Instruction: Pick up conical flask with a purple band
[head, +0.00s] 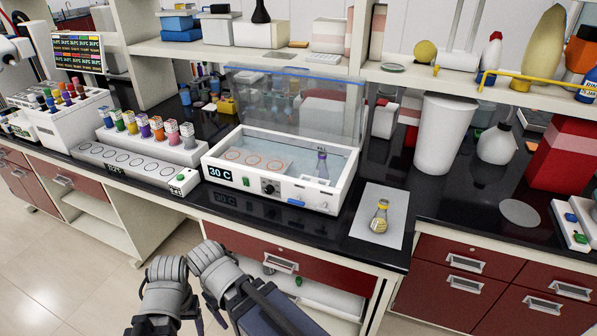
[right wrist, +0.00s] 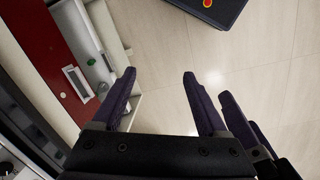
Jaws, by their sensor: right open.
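The conical flask with a purple band (head: 322,166) stands upright inside the white water bath (head: 318,197), at its right end, behind the front wall. The bath's clear lid is raised, and its display reads 30 C. Another conical flask, with a yellow band and yellowish contents (head: 380,217), stands on a white mat right of the bath. My two arms show at the bottom of the head view, well in front of and below the bench top. My right gripper (right wrist: 160,74) is open and empty above the floor. The jaws of my left gripper cannot be made out.
A rack of colour-capped vials (head: 151,133) stands left of the bath. A white bin (head: 443,135), a white bottle (head: 497,144) and a red box (head: 565,155) stand to the right. The shelf (head: 240,52) overhangs behind. Bare black bench surrounds the mat.

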